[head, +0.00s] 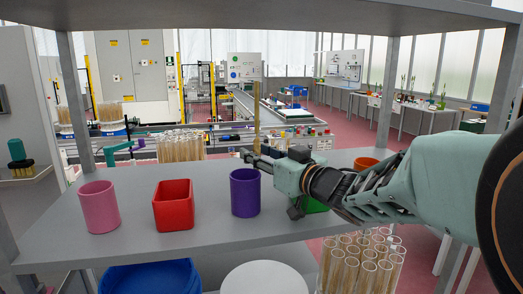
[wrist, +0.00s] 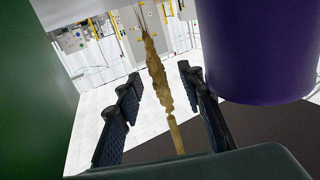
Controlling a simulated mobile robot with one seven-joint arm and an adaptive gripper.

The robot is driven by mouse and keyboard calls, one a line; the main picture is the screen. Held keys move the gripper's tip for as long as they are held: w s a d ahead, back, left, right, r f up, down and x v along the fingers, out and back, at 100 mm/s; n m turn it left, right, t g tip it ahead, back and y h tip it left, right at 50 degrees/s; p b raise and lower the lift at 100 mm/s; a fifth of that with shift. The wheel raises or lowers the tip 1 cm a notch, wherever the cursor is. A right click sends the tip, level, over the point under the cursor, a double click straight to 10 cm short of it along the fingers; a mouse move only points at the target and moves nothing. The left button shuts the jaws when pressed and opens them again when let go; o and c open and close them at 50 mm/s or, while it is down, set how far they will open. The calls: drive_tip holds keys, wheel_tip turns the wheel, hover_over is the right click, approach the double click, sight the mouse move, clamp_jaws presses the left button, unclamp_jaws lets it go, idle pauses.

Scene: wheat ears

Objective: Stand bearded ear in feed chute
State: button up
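My gripper (head: 253,157) reaches left over the shelf, behind the purple cup. A tan wheat ear (head: 257,115) stands upright at its fingertips. In the wrist view the ear (wrist: 154,72) has thin awns at its top and a pale stem running down between my fingers (wrist: 160,95). The fingers are spread, with a visible gap on both sides of the ear. What supports the stem's foot is hidden. I cannot tell which thing is the feed chute.
A pink cup (head: 99,207), a red square cup (head: 173,206) and a purple cup (head: 245,193) stand in a row on the grey shelf (head: 130,245). A green container (head: 314,205) is partly behind my gripper. In the wrist view, purple (wrist: 262,50) is close to the right finger.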

sight(258, 112)
drive_tip(key=shift+w+a, duration=0.25)
drive_tip(key=c, duration=0.9)
drive_tip(key=shift+c, duration=0.2)
drive_tip(key=shift+r, duration=0.15)
wheel_tip(258, 112, up, 10)
drive_tip(key=p, duration=0.9)
drive_tip(key=shift+d, duration=0.15)
clamp_jaws()
